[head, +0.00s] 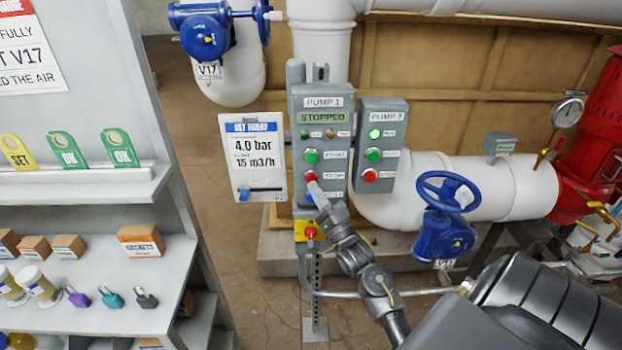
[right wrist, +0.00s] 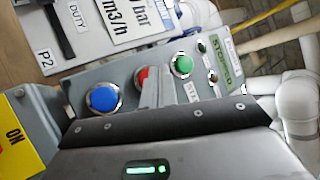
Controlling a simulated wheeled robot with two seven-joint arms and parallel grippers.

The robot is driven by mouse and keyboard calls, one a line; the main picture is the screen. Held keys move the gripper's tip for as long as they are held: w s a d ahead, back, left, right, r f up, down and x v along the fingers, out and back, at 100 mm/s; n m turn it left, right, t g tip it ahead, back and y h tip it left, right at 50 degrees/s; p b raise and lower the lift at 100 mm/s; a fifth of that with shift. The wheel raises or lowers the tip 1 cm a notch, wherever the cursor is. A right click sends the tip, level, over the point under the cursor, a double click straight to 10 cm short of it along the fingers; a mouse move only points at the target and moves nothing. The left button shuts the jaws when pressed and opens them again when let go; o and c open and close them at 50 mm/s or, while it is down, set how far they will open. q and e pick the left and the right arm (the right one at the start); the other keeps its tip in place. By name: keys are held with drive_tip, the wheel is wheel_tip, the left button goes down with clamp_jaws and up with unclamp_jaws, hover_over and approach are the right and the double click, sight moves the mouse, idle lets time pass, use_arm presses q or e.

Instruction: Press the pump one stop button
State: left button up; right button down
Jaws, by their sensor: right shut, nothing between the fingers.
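The grey pump 1 control box (head: 323,140) stands on a post in the head view, its green display (head: 324,117) reading STOPPED. Below are a green start button (head: 312,156) and the red stop button (head: 311,176). My right gripper (head: 316,190) is shut and empty, its tips at the lower edge of the red button. In the right wrist view the fingers (right wrist: 153,88) partly cover the red button (right wrist: 140,76), between the green button (right wrist: 182,64) and a blue button (right wrist: 102,98). I cannot tell whether they touch it. My left gripper is not in view.
The pump 2 box (head: 382,145) is close on the right, with its own green and red buttons. A data sign (head: 253,157) hangs on the left. A yellow box with a red button (head: 311,232) sits below. A blue valve wheel (head: 448,192) is at right.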

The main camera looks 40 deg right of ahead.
drive_tip(key=s+a+p, duration=0.1)
drive_tip(key=s, duration=0.1)
drive_tip(key=s+a+p, duration=0.1)
drive_tip(key=s+a, duration=0.1)
idle(0.6)
idle(0.8)
